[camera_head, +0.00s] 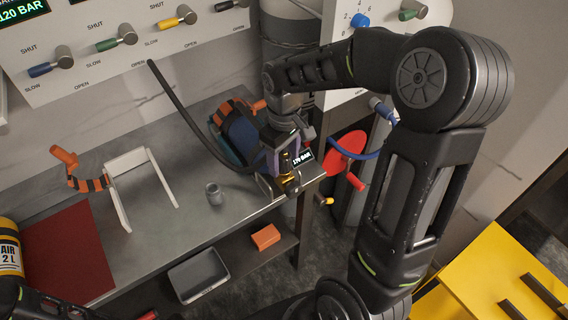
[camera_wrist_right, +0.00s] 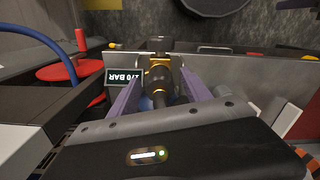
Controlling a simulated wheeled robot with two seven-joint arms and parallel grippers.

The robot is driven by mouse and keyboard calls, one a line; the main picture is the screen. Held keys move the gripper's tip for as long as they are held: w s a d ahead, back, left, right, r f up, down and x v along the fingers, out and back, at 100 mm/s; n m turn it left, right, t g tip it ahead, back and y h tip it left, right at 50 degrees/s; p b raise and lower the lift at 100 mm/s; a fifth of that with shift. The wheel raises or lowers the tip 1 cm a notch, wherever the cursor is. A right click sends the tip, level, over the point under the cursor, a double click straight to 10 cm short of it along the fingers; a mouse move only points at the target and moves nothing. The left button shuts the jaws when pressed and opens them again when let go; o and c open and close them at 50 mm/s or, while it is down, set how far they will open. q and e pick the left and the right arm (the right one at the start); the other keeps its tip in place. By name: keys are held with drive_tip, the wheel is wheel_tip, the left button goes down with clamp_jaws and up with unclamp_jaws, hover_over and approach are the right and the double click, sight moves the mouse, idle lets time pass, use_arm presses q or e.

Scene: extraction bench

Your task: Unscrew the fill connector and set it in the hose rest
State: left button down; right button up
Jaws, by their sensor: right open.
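The fill connector (camera_head: 285,163) is a brass-coloured fitting at the bench's right end, where the black hose (camera_head: 185,115) comes down from the panel. My right gripper (camera_head: 284,172) is over it, with its jaws apart. In the right wrist view, the brass connector (camera_wrist_right: 160,75) stands between the two purple fingers of my right gripper (camera_wrist_right: 160,90); I cannot tell whether they touch it. A small display reading 170 BAR (camera_head: 302,157) is beside it. My left gripper is out of view.
A blue cylinder (camera_head: 240,136) with an orange-black strap lies behind my right gripper. A yellow air cylinder (camera_head: 9,249) and red mat (camera_head: 62,250) are at the left. A valve panel (camera_head: 120,62) is above. A grey bin (camera_head: 198,275) sits below. The bench's middle front is clear.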

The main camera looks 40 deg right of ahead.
drive_tip(key=m, duration=0.6)
drive_tip(key=shift+b, duration=0.3)
drive_tip(key=m, duration=0.6)
clamp_jaws()
